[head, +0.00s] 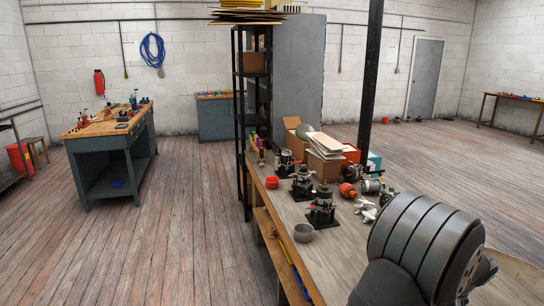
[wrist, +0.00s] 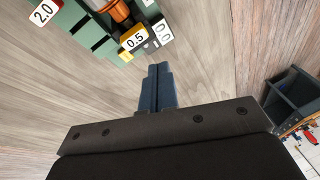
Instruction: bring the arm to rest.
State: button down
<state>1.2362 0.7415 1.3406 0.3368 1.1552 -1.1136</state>
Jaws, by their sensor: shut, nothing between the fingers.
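My gripper (wrist: 159,72) shows in the wrist view with its two dark fingers pressed together. Nothing is between them. The fingers point toward a green holder (wrist: 103,48) with number labels, and they are apart from it in the picture; the depth between them is hard to judge. In the head view, part of my own arm fills the lower right corner, and my gripper cannot be made out there.
A black post (head: 370,75) rises behind. The floor (head: 165,235) left of the bench is clear.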

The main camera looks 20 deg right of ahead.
jog(key=shift+s+a+r+n+g+h, duration=0.1)
jog(key=shift+s+r+n+g+h, duration=0.15)
jog(key=shift+n+g, duration=0.3)
jog(key=shift+s+a+r+n+g+h, duration=0.15)
jog(key=shift+s+r+n+g, duration=0.15)
jog(key=shift+g, duration=0.35)
jog(key=shift+s+d+r+n+g+h, duration=0.15)
jog(key=shift+s+r+n+g+h, duration=0.2)
jog(key=shift+g, duration=0.2)
jog(key=shift+s+d+r+n+g+h, duration=0.15)
jog(key=shift+r+n+g+h, duration=0.1)
jog(key=shift+r+n+g, duration=0.25)
jog(key=shift+f, duration=2.4)
